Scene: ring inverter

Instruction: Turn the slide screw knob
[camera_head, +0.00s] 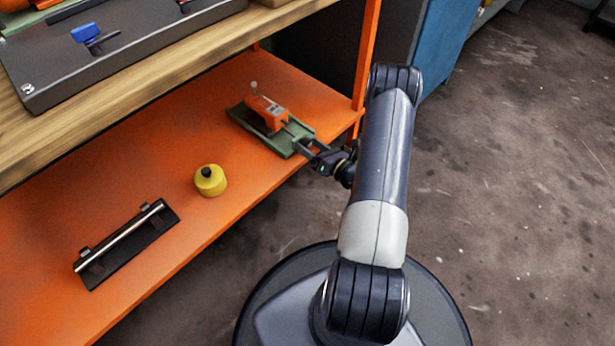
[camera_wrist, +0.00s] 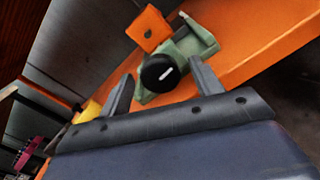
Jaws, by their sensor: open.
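The slide device has a green base (camera_head: 291,138) and an orange block (camera_head: 267,113) and sits near the right end of the orange shelf. My gripper (camera_head: 304,146) is open at the device's near right end. In the wrist view the fingers of my gripper (camera_wrist: 160,80) lie to either side of the knob; contact cannot be told. The knob is not clear in the head view.
On the orange shelf (camera_head: 160,240) stand a yellow round object (camera_head: 210,180) with a black top and a black plate with a silver rod (camera_head: 125,238). A wooden tabletop (camera_head: 120,87) overhangs at upper left. An orange post (camera_head: 367,50) rises behind the device. Floor at right is clear.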

